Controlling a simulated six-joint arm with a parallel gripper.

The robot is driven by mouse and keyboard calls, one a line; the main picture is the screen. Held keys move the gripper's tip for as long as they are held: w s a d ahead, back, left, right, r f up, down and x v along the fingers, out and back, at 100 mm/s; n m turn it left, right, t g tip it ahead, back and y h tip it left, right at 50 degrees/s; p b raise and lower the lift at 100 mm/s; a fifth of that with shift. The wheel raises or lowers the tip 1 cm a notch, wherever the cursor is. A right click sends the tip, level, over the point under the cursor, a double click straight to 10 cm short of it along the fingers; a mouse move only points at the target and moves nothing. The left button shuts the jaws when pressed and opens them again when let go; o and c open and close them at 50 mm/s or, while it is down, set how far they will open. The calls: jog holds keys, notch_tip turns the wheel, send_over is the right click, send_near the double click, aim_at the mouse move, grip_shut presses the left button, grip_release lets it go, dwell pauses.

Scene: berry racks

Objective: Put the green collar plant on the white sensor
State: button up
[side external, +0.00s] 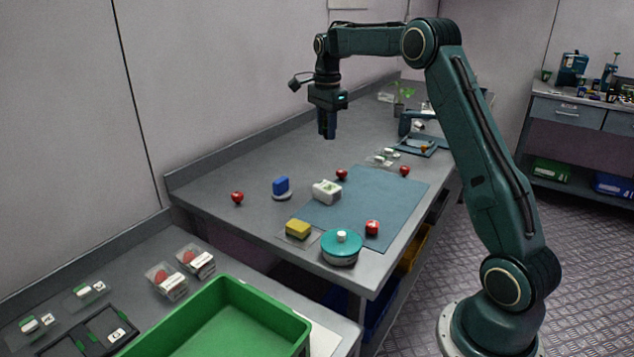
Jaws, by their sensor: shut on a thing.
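My gripper (327,135) hangs in the air above the far-left part of the grey bench, pointing down. Its dark blue fingers look closed together, and what they hold is too small or hidden to make out. A small leafy green plant (406,90) stands at the far end of the bench, well behind and right of my gripper; a collar on it cannot be made out. A white block with a green mark (326,191), possibly the white sensor, sits at the left edge of the blue mat, below my gripper and nearer the camera.
Several red berries lie about the blue mat (395,197). A blue block (281,185) rests on a grey disc, a yellow block (298,228) on a clear tray. A round teal-topped device (341,245) stands at the front edge. A green crate (225,320) is on the nearer bench.

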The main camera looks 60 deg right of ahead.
aim_at(326, 186)
jog(key=shift+f, duration=7.1)
jog(key=shift+f, duration=0.15)
jog(key=o, duration=0.9)
jog(key=shift+o, duration=0.2)
notch_tip(326, 186, up, 12)
jog(key=shift+r, duration=0.2)
